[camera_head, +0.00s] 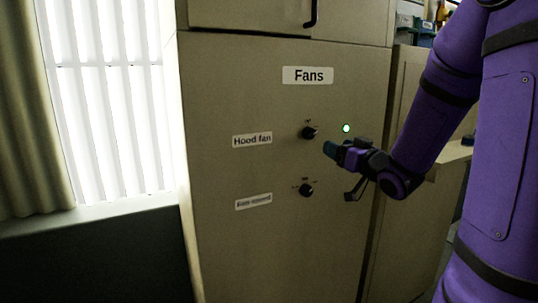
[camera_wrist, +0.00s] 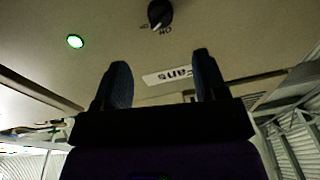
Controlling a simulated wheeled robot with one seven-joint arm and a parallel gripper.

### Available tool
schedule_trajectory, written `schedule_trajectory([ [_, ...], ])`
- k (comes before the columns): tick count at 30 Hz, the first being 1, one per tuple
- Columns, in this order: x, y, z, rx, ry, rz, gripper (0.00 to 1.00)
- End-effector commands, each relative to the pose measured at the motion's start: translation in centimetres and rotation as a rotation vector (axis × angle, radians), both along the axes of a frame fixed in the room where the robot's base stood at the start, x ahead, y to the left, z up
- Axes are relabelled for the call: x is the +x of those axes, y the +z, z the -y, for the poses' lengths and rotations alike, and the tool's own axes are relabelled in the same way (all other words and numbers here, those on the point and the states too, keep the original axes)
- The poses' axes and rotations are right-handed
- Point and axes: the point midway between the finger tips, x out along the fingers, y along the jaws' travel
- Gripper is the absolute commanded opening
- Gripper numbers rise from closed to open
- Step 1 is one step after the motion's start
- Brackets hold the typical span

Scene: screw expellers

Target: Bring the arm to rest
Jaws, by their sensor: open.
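My gripper (camera_head: 328,148) is at the end of my purple arm, in front of the beige Fans cabinet in the head view. Its fingertips are just below and to the right of the upper knob and below the lit green lamp (camera_head: 346,128). In the wrist view my gripper (camera_wrist: 160,78) shows two dark fingers spread apart with nothing between them. The upper black knob (camera_head: 309,132) is beside the Hood fan label (camera_head: 252,140). A black knob (camera_wrist: 160,13) also shows in the wrist view, beyond the fingertips and apart from them.
The Fans cabinet (camera_head: 240,80) fills the middle. A lower knob (camera_head: 306,190) has a blurred label beside it. A bright slatted window (camera_head: 105,90) and a curtain (camera_head: 45,120) are at the left. A counter with small items stands behind my arm at the right.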

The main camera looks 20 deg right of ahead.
Motion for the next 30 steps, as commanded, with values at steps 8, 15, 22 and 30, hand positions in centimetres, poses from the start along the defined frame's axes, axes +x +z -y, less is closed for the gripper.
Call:
schedule_trajectory([
  [8, 0.2, 0.3, -0.5, -0.027, -0.031, -0.038, 0.66],
  [15, -0.4, 1.3, -2.5, -0.119, -0.169, -0.229, 0.66],
  [22, -3.4, 1.8, -4.8, -0.157, -0.274, -0.452, 0.66],
  [30, -9.6, 1.4, -8.9, -0.151, -0.291, -0.738, 0.66],
])
